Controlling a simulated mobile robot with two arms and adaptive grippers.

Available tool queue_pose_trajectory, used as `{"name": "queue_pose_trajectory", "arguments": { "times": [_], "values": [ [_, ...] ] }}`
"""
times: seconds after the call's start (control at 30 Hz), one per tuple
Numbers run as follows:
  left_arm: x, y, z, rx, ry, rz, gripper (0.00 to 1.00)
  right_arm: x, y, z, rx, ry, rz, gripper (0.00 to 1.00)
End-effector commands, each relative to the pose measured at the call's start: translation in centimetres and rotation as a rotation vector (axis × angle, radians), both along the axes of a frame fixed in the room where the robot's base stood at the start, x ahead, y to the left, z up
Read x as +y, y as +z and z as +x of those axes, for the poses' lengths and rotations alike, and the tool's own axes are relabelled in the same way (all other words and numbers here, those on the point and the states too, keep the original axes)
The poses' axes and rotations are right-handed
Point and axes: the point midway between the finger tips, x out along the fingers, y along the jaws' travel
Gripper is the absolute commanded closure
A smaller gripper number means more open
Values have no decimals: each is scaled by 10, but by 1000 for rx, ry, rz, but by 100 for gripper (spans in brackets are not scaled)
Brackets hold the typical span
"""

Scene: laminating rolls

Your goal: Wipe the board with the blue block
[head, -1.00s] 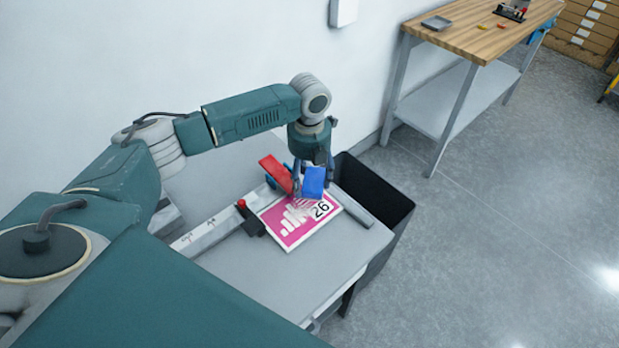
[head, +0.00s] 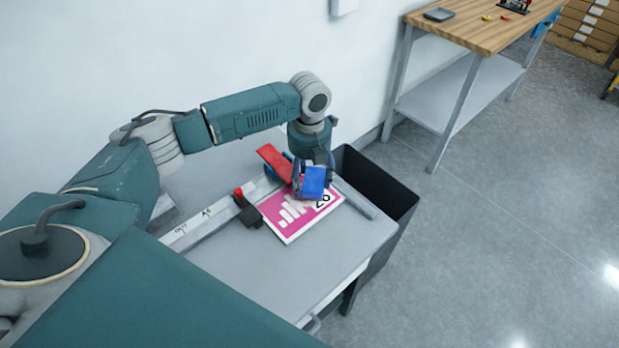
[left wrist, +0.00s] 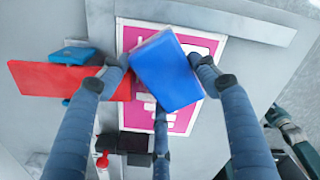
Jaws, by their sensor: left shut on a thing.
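The board (head: 284,226) is a pink sheet with a white border, white bars and a number, lying flat on the grey table. The blue block (head: 315,183) is over the board's far part and partly covers the number. My left gripper (head: 311,172) is shut on the block. In the left wrist view, the fingers (left wrist: 162,72) are around the blue block (left wrist: 170,75), which is tilted in the picture, with the board (left wrist: 190,118) behind it. I cannot tell whether the block touches the board.
A red piece (head: 272,160) with a blue part stands close left of the block. A ruler strip (head: 200,225) and black clamp with red knob (head: 246,208) lie left of the board. A grey bar (head: 356,200) lies right. A black bin (head: 385,182) stands beyond the table's right edge.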

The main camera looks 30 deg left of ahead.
Motion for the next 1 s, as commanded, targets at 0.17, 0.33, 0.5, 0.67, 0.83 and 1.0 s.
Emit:
{"name": "queue_pose_trajectory", "arguments": {
  "times": [0.17,0.33,0.5,0.67,0.83,1.0],
  "values": [
    [0,-1,0,0,0,0,60,0,0,0,0,0,0,74],
    [0,-3,0,0,0,0,60,0,-2,0,0,0,0,74],
    [0,-7,0,0,0,0,60,0,-3,0,0,1,0,74],
    [0,-10,0,0,0,0,60,0,-4,0,0,1,0,74],
    [0,-14,0,0,0,0,60,0,-5,0,0,1,0,74],
    [0,-17,0,0,0,0,60,0,-6,0,0,1,0,74]
  ]
}}
